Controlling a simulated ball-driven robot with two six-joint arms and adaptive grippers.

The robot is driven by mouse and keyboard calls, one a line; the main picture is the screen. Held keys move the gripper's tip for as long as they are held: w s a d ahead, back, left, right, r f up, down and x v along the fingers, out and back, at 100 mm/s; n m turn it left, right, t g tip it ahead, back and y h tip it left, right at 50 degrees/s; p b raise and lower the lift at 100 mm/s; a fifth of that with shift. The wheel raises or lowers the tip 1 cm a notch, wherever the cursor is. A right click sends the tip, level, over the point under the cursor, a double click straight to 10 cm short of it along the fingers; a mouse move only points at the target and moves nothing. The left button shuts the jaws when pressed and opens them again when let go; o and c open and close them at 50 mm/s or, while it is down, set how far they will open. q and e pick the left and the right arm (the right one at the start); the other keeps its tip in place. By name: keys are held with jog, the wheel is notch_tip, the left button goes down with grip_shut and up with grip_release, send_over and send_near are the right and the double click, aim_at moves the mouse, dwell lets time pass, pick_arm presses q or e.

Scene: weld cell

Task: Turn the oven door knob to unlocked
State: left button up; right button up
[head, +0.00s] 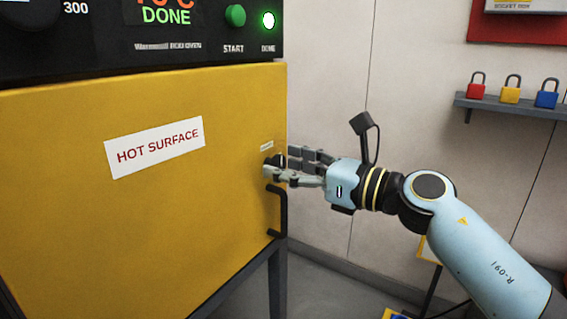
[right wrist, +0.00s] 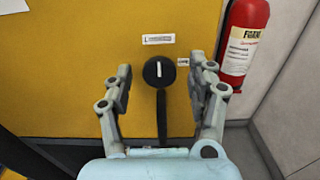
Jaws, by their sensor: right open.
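The yellow oven door (head: 130,220) is shut and bears a "HOT SURFACE" label. The black round door knob (right wrist: 159,72) sits near the door's right edge, below a small white label (right wrist: 158,39). Its white mark stands upright in the right wrist view. My right gripper (head: 275,165) is at the knob from the right. In the right wrist view my right gripper (right wrist: 164,75) is open, with one finger on each side of the knob and gaps between. In the head view the fingers partly hide the knob. My left gripper is not in view.
A black door handle (head: 283,210) is below the knob. The control panel (head: 205,40) above shows "DONE" and a lit green lamp. A red extinguisher (right wrist: 243,40) stands right of the oven. Padlocks sit on a wall shelf (head: 520,107).

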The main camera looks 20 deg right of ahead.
jog(key=shift+w+a, duration=0.35)
jog(key=shift+w, duration=0.05)
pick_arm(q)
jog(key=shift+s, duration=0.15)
pick_arm(e)
jog(key=c, duration=1.1)
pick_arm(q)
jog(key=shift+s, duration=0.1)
pick_arm(e)
jog(key=shift+c, duration=0.3)
